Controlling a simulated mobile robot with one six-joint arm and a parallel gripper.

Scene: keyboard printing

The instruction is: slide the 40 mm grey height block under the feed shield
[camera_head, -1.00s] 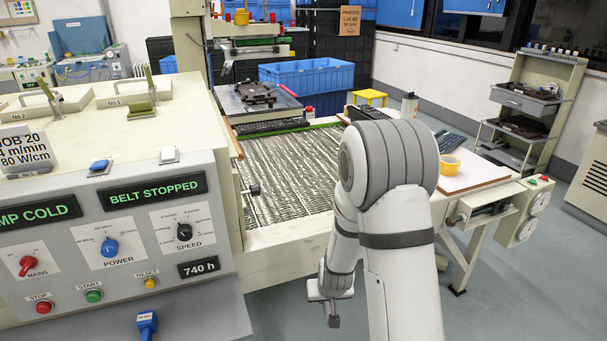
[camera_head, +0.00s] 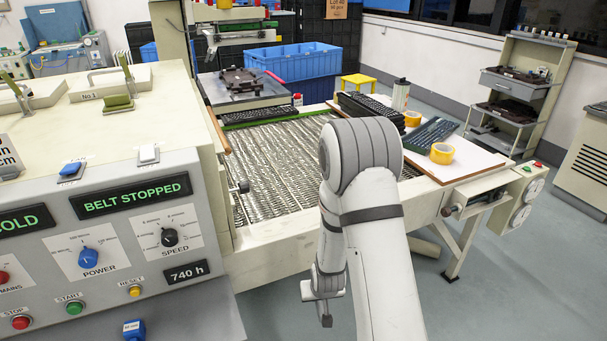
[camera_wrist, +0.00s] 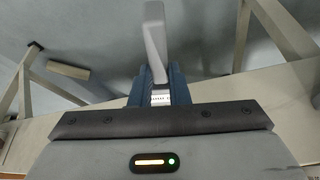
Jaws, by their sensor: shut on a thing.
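My gripper (camera_head: 323,290) hangs low in front of the belt's near side rail in the head view. In the wrist view its dark blue fingers (camera_wrist: 160,88) are shut on a grey block (camera_wrist: 154,40), which sticks out beyond them. A small printed white patch shows between the fingers; I cannot read it fully. The cream dryer housing (camera_head: 205,160) stands at the left, with the ridged belt (camera_head: 275,160) running into its right side. I cannot clearly make out the feed shield or the gap below it.
The control panel (camera_head: 130,250) reads "BELT STOPPED". A blue labelled object (camera_head: 134,328) is at its lower edge. A knob (camera_head: 243,187) sticks out by the belt. A side table (camera_head: 470,160) holds keyboards and yellow tape rolls (camera_head: 442,153). Floor is free at the lower right.

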